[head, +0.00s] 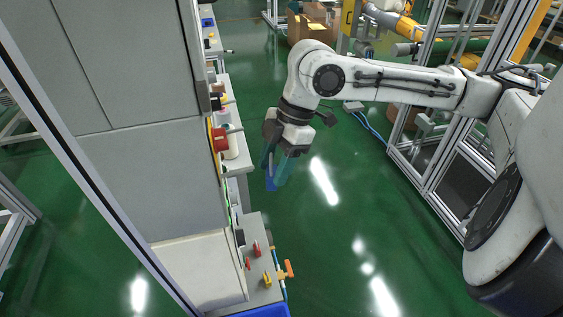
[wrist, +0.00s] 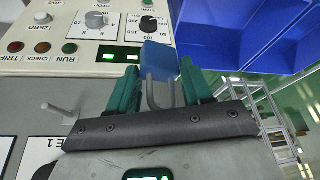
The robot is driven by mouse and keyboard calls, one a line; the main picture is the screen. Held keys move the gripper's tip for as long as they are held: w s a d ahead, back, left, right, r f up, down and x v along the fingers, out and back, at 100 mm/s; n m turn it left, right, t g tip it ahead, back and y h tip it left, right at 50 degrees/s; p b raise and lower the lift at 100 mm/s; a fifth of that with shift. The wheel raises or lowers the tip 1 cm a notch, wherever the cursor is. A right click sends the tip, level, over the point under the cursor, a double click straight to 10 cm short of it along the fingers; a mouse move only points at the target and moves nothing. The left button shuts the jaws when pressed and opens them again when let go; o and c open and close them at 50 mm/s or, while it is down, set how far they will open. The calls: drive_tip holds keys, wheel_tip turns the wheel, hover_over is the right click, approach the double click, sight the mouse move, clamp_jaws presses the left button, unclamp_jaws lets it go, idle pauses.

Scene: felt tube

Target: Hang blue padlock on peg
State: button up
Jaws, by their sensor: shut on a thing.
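The blue padlock (wrist: 159,60) is between the two green fingers of my gripper (wrist: 160,78) in the wrist view. Its grey shackle points back toward the gripper body. My gripper is shut on the padlock. In the head view my gripper (head: 277,163) is in the air over the green floor, right of the grey cabinet, with the blue padlock (head: 270,185) partly hidden by the fingers. A light grey peg (wrist: 60,110) sticks out of a panel at the left of the wrist view, apart from the padlock.
A control panel (wrist: 70,42) with knobs and lamps fills the upper left of the wrist view. Blue bins (wrist: 230,35) are at upper right.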

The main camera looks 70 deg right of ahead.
sight(252, 167)
drive_tip(key=shift+w+a+f+b, duration=0.15)
drive_tip(key=shift+w+a+b, duration=0.15)
drive_tip(key=shift+w+a, duration=0.5)
drive_tip(key=shift+w+a+f+b, duration=0.1)
drive_tip(key=shift+w+a+b, duration=0.15)
drive_tip(key=shift+w+a, duration=0.55)
drive_tip(key=shift+w+a+f, duration=0.2)
drive_tip(key=shift+w+f, duration=0.15)
drive_tip(key=shift+w, duration=0.35)
drive_tip(key=o, duration=1.2)
drive_tip(key=shift+o, duration=0.2)
drive_tip(key=b+v, duration=0.1)
drive_tip(key=v, duration=0.9)
drive_tip(key=shift+d+r, duration=0.15)
drive_tip(key=shift+r, duration=0.2)
drive_tip(key=shift+s, duration=0.1)
